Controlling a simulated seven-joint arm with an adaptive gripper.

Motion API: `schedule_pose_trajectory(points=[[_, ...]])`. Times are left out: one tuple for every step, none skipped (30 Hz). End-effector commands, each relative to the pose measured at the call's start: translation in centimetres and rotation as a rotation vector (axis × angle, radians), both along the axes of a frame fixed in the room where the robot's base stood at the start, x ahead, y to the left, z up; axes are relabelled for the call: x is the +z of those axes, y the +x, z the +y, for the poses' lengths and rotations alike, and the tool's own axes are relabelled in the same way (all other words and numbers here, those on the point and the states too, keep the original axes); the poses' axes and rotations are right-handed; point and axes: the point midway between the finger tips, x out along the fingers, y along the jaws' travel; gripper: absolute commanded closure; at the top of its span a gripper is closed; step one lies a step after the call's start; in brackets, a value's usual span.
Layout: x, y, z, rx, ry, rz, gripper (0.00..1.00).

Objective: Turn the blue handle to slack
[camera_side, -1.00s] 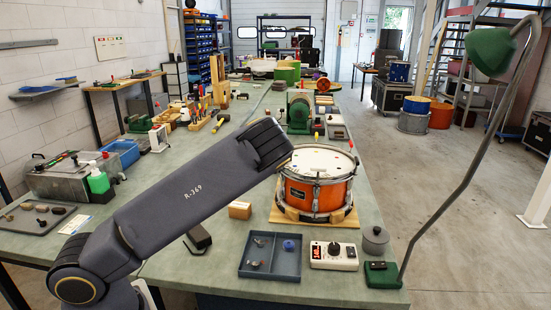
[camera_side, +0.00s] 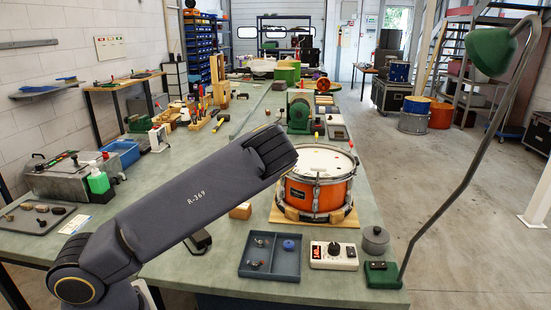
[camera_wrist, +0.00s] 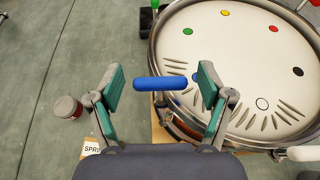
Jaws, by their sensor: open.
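The blue handle (camera_wrist: 160,84) is a short rounded bar at the left rim of the drum in the wrist view. It lies level across the picture, with its right end over the drum's edge. My gripper (camera_wrist: 161,88) is open, with one green-padded finger left of the handle and one right of it. I see gaps between the handle and both pads; the height between them is hard to tell. The drum (camera_side: 318,183) is orange with a pale head in the side view. There my arm's dark link covers its left side, and the gripper and blue handle are hidden.
The drum head (camera_wrist: 230,60) carries coloured dots and dark tick marks. A green handle (camera_wrist: 146,20) and a white one (camera_wrist: 304,153) stand at its rim. A grey-red jar (camera_wrist: 68,108) stands left. A blue tray (camera_side: 270,257) and a control box (camera_side: 333,256) sit in front of the drum.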

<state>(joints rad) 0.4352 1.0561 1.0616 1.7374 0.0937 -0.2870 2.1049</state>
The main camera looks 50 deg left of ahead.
Motion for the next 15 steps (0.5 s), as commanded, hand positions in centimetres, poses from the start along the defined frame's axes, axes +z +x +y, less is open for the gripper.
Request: schedule_pose_trajectory(points=[[0.0, 0.0, 0.0, 0.0, 0.0, 0.0, 0.21], [0.0, 0.0, 0.0, 0.0, 0.0, 0.0, 0.21], [0.0, 0.0, 0.0, 0.0, 0.0, 0.0, 0.21], [0.0, 0.0, 0.0, 0.0, 0.0, 0.0, 0.21], [0.0, 0.0, 0.0, 0.0, 0.0, 0.0, 0.21], [0.1, -0.1, -0.1, -0.001, 0.0, 0.0, 0.21], [0.2, -0.2, -0.3, -0.001, 0.0, 0.0, 0.21], [0.2, -0.3, -0.4, -0.001, 0.0, 0.0, 0.21], [0.4, -0.6, -0.8, -0.002, -0.001, -0.001, 0.21], [0.6, -0.9, -1.1, -0.002, 0.0, 0.0, 0.21], [0.8, -1.3, -1.4, -0.002, 0.0, 0.0, 0.21], [1.1, -1.8, -1.9, -0.002, -0.001, 0.001, 0.21], [1.3, -2.3, -2.3, -0.002, -0.001, 0.001, 0.21], [1.6, -2.7, -2.8, -0.004, 0.001, 0.0, 0.21], [2.0, -3.4, -3.4, -0.003, 0.0, 0.0, 0.21]])
